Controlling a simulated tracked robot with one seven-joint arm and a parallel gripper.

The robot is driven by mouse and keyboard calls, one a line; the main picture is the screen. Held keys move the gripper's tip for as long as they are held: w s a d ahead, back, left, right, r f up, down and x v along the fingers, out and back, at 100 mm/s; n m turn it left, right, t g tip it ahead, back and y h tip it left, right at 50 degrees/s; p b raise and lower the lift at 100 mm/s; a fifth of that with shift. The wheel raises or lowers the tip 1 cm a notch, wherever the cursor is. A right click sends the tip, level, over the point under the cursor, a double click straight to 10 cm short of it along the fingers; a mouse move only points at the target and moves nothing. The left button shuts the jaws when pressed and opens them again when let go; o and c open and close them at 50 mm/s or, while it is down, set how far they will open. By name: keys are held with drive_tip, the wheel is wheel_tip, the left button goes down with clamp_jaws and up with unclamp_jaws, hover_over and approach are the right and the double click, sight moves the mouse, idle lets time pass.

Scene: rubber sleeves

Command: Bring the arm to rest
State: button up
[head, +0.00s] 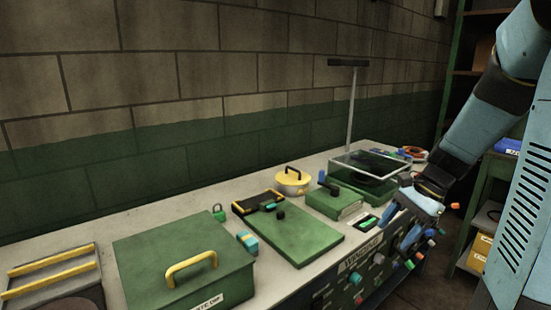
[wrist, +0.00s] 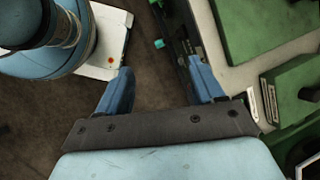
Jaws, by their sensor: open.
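My gripper (head: 396,232) shows in the head view at the end of my light-blue arm, which reaches down from the upper right to the front edge of the workbench (head: 328,262). In the wrist view its two blue fingers (wrist: 162,82) stand wide apart with nothing held between them. Dark floor and the bench's front side show past them. No rubber sleeve can be told for certain in either view.
A shelf (head: 482,235) stands at right.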

drive_tip(key=s+a+r+n+t+h, duration=0.5)
drive_tip(key=s+r+n, duration=0.7)
drive_tip(key=shift+s+a+r+n+t, duration=0.2)
drive_tip(key=shift+r+n+t, duration=0.1)
drive_tip(key=shift+t, duration=0.1)
idle(0.6)
